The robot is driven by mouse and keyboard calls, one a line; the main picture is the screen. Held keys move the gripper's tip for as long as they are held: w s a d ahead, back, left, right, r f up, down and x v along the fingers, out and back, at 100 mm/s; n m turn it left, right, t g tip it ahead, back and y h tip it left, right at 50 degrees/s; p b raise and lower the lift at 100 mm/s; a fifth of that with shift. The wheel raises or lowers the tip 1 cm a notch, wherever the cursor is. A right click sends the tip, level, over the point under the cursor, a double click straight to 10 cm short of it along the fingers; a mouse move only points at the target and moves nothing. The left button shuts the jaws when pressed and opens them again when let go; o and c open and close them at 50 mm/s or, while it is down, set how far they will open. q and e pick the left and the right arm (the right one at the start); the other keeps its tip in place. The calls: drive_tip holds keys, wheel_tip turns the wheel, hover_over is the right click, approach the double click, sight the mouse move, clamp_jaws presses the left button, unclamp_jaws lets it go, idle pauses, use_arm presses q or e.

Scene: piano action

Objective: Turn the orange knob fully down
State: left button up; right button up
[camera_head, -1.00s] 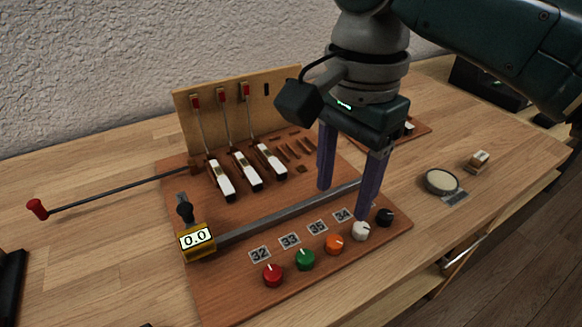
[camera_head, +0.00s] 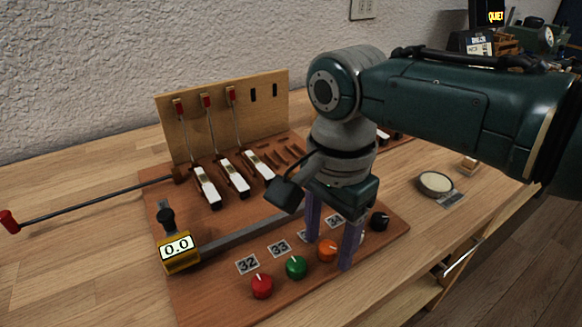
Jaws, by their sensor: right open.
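The orange knob (camera_head: 327,251) sits in the row of knobs along the front edge of the brown board. A light pointer mark shows on its top. My right gripper (camera_head: 328,256) points down at it, with its two purple fingers apart. One finger stands behind and left of the knob, the other in front and to the right. I cannot tell whether either finger touches it. The white knob (camera_head: 361,238) is mostly hidden behind the right finger. My left gripper is not in view.
Red (camera_head: 262,286), green (camera_head: 296,267) and black (camera_head: 380,221) knobs stand in the same row. A yellow display reading 0.0 (camera_head: 177,249) sits on a rail at left. White hammers (camera_head: 231,178) stand behind. A round cream pad (camera_head: 436,184) lies at right on the table.

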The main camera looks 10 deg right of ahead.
clamp_jaws()
idle(0.3)
